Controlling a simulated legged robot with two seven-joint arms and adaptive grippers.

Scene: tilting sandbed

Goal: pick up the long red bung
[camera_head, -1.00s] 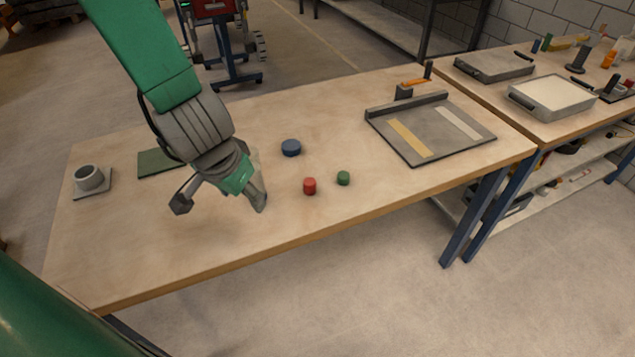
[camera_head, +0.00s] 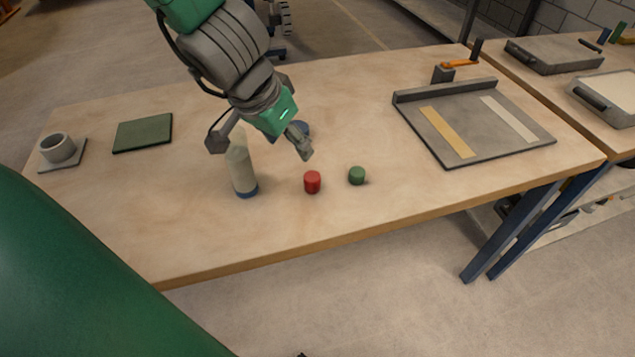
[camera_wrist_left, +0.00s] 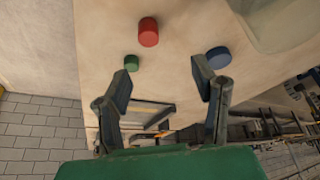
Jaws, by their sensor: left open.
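The red bung (camera_head: 312,182) stands upright on the wooden table, near its front edge. It also shows at the top of the left wrist view (camera_wrist_left: 148,32), taller than the green and blue ones. My left gripper (camera_head: 260,147) is open and empty, above the table and behind and left of the red bung. In the left wrist view its spread fingers (camera_wrist_left: 163,80) have nothing between them, and the red bung lies beyond the tips.
A green bung (camera_head: 357,175) stands right of the red one. A blue bung (camera_head: 302,129) is partly hidden behind my left gripper. A pale bottle (camera_head: 242,172) stands left of the red bung. A grey board (camera_head: 480,145) lies at right; a cup (camera_head: 58,149) and green mat (camera_head: 143,133) at left.

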